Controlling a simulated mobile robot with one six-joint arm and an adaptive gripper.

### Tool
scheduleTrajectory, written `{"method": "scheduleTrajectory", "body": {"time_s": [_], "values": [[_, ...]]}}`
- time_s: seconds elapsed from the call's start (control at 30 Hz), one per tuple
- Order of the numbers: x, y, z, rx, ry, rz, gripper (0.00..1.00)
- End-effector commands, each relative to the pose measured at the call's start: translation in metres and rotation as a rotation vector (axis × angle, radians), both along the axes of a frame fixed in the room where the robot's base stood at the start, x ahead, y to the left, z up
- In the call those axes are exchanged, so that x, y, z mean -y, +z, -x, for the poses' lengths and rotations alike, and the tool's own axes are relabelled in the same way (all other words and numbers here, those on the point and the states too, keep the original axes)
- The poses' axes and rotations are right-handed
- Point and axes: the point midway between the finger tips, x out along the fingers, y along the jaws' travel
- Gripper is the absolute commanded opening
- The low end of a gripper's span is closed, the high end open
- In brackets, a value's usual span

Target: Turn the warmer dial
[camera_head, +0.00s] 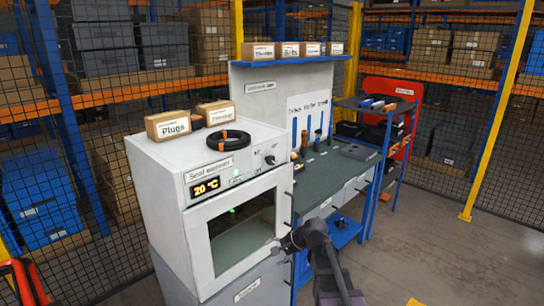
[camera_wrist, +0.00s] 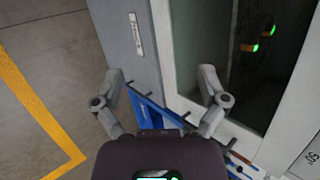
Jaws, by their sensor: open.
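The seal warmer (camera_head: 205,175) is a white cabinet with a "Seal warmer" label and a lit "20 °C" display (camera_head: 206,187). Its small dark dial (camera_head: 270,160) is on the upper right of the front panel, above the window. My gripper (camera_head: 285,244) is low, at the warmer's lower right front, below and apart from the dial. In the wrist view my gripper (camera_wrist: 163,74) has its fingers spread with nothing between them. The warmer's dark window (camera_wrist: 230,50) shows there with small green lights; I cannot make out the dial in that view.
A black coiled ring (camera_head: 228,140) and boxes, one marked "Plugs" (camera_head: 168,126), lie on top of the warmer. A workbench (camera_head: 335,170) with tools adjoins its right side. Mesh fencing stands behind and left. The floor at front right (camera_head: 430,260) is clear.

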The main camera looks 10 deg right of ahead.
Motion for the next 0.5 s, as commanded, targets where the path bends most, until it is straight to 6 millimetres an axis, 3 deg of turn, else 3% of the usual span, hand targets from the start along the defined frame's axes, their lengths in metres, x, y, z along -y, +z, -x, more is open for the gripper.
{"method": "scheduleTrajectory", "body": {"time_s": [0.03,0.2,0.5], "values": [[0.005,0.019,-0.022,-0.008,-0.077,-0.085,0.93],[0.021,0.071,-0.075,-0.067,-0.334,-0.418,0.93],[0.079,0.159,-0.152,-0.232,-0.677,-1.011,0.93]]}}
